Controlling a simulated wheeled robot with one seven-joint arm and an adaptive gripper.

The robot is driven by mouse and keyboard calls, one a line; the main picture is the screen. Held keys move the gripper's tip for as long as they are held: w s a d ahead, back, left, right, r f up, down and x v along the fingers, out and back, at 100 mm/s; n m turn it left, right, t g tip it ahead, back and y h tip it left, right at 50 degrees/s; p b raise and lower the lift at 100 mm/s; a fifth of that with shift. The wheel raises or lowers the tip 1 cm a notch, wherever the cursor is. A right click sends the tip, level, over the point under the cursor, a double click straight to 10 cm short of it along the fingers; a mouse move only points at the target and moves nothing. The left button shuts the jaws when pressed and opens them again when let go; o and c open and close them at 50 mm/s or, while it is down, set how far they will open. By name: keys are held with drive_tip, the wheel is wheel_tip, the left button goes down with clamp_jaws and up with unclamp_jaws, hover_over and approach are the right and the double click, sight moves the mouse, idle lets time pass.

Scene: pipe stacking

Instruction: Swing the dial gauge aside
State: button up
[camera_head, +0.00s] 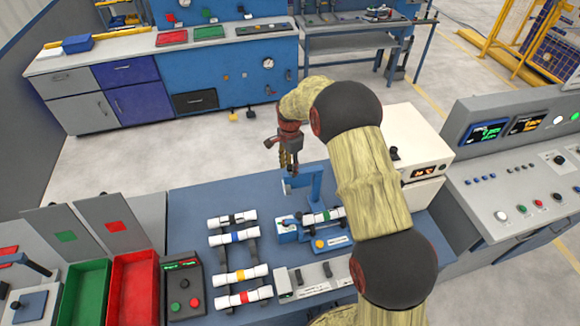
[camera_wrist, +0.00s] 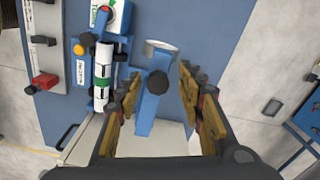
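The dial gauge appears to be the blue stand (camera_head: 315,183) with a swing arm and a pale round face at the back of the blue bench. In the wrist view, its blue arm (camera_wrist: 148,112) with a dark knob lies between and beyond my fingers, and the pale round part (camera_wrist: 160,48) is past the fingertips. My gripper (camera_head: 288,162) points down above the gauge. In the wrist view, my gripper (camera_wrist: 160,78) is open with nothing held. Contact with the gauge is not visible. A green-banded white pipe (camera_wrist: 104,72) lies in a blue fixture beside the gauge.
Several white pipes with coloured bands, including a yellow-banded one (camera_head: 240,275), lie on a rack to the left. Green (camera_head: 85,290) and red (camera_head: 135,290) bins stand further left. A white instrument box (camera_head: 415,140) is to the right, beyond my arm.

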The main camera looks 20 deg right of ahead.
wheel_tip(320, 180, up, 12)
idle(0.7)
idle(0.4)
drive_tip(key=s+r+n+t+b, duration=0.1)
drive_tip(key=s+n+b, duration=0.6)
drive_tip(key=s, duration=1.2)
drive_tip(key=s+r+n+t+b, duration=0.1)
drive_tip(key=s+n+t+b, duration=0.3)
drive_tip(key=s, duration=1.6)
drive_tip(key=n+b, duration=0.3)
drive_tip(key=b, duration=0.2)
drive_tip(key=shift+s+n+t, duration=0.3)
